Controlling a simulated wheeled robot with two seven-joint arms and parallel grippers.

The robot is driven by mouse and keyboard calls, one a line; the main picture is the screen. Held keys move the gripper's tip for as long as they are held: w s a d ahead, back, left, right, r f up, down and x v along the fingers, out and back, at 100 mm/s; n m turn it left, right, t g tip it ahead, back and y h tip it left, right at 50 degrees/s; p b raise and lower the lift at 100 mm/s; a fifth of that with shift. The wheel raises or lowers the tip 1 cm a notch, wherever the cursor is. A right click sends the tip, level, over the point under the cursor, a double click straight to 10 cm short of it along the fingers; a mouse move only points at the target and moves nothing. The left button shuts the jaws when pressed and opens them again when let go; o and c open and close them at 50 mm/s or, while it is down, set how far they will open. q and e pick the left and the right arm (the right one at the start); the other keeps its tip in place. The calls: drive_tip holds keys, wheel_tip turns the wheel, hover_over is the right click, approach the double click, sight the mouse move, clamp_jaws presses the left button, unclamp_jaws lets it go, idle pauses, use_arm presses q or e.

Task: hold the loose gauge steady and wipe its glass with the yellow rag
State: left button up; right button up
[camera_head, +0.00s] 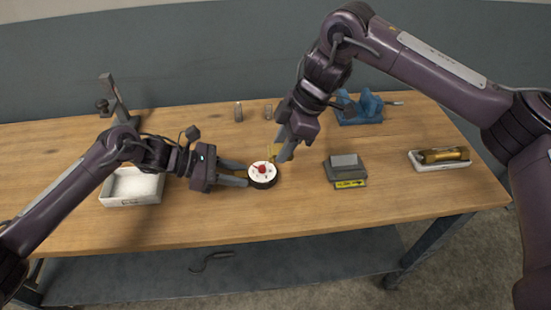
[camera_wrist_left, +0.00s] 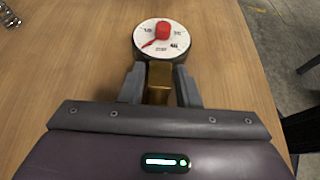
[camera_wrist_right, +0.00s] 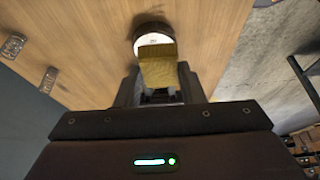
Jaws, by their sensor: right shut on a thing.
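The loose gauge (camera_head: 262,175) lies on the bench, white dial up, with a dark rim and a red piece at its centre. It also shows in the left wrist view (camera_wrist_left: 162,40), with a brass stem toward my left gripper. My left gripper (camera_head: 240,173) is low at the gauge's left side, its fingers apart on either side of the stem. My right gripper (camera_head: 282,152) is shut on the yellow rag (camera_wrist_right: 158,68), just behind and right of the gauge. In the right wrist view the rag hides part of the dial; I cannot tell whether it touches the glass.
A white tray (camera_head: 128,201) stands left, under my left arm. A grey block with a yellow label (camera_head: 346,172) and a white tray (camera_head: 458,163) holding a brass cylinder (camera_head: 444,155) stand right. A blue fixture (camera_head: 360,108) and two small metal pieces are behind. The front bench is clear.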

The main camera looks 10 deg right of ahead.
use_arm(q)
drive_tip(key=o, duration=0.3)
drive_tip(key=shift+o, duration=0.2)
drive_tip(key=shift+a, duration=0.1)
